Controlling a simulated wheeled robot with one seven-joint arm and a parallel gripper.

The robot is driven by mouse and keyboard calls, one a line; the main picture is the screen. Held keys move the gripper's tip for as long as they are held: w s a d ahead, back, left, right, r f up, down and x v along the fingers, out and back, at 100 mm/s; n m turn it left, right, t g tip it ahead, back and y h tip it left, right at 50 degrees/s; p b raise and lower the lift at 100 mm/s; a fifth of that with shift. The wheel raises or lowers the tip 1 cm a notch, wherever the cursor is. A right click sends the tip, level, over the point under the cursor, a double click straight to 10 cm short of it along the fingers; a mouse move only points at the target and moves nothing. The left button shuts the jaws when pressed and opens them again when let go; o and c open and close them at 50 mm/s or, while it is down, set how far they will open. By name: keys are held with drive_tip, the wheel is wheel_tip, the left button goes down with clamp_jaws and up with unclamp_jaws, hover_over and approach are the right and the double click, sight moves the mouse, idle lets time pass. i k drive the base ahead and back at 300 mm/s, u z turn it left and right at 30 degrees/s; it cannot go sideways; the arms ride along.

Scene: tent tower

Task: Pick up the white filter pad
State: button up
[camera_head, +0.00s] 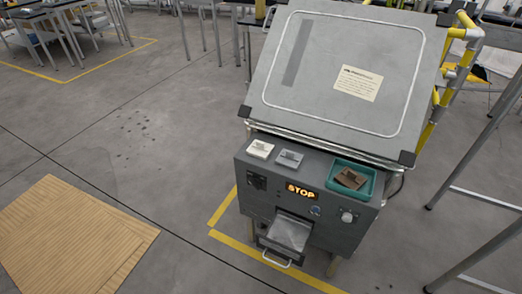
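A small white item (260,149), which looks like the white filter pad, lies on the left of the narrow top ledge of a grey machine (262,200). A similar light grey item (289,158) lies just to its right, apart from it. My gripper is not in view.
A teal tray (374,191) holding a brown item (351,178) sits on the ledge's right. Behind the ledge rises a large tilted grey panel (325,105). An open drawer (289,233) with a handle juts from the front, below a lit "STOP" display (302,191). Floor at left is mostly clear.

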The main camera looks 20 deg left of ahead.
sight(259, 149)
drive_tip(key=z, duration=2.45)
drive_tip(key=k, duration=1.8)
drive_tip(key=u, duration=1.75)
drive_tip(key=i, duration=0.15)
drive_tip(key=u, duration=0.25)
